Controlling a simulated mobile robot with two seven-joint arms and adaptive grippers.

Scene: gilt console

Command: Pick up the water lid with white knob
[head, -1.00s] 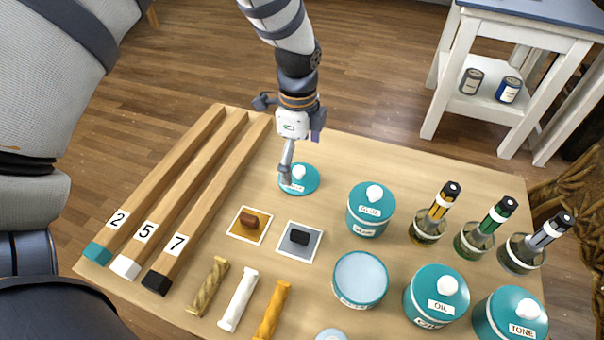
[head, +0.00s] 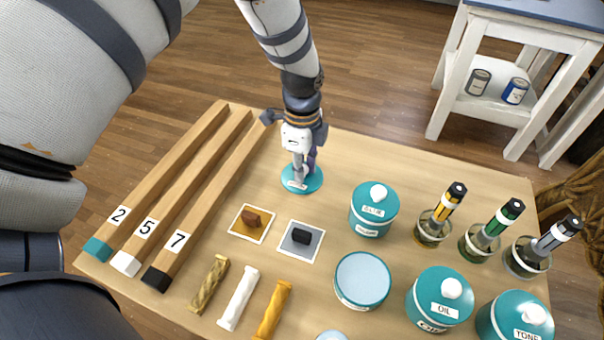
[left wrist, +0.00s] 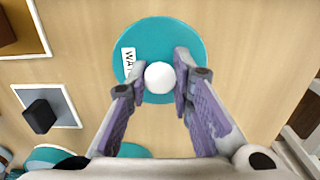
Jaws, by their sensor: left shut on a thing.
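The water lid (head: 316,183) is a teal disc with a white knob and a white label, lying flat on the wooden table top near its back edge. In the left wrist view the lid (left wrist: 185,42) shows its white knob (left wrist: 159,77) between the fingers and a partly covered label starting "WA". My left gripper (head: 302,172) comes down from above and is shut on the knob; it also shows in the left wrist view (left wrist: 158,79). In the head view the fingers hide the knob. My right gripper is not in view.
An open teal jar (head: 362,281) stands in front. Wooden bars (head: 165,200) numbered 2, 5, 7 lie left. Two small tiles (head: 251,235) bear blocks. The table right behind the lid is clear.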

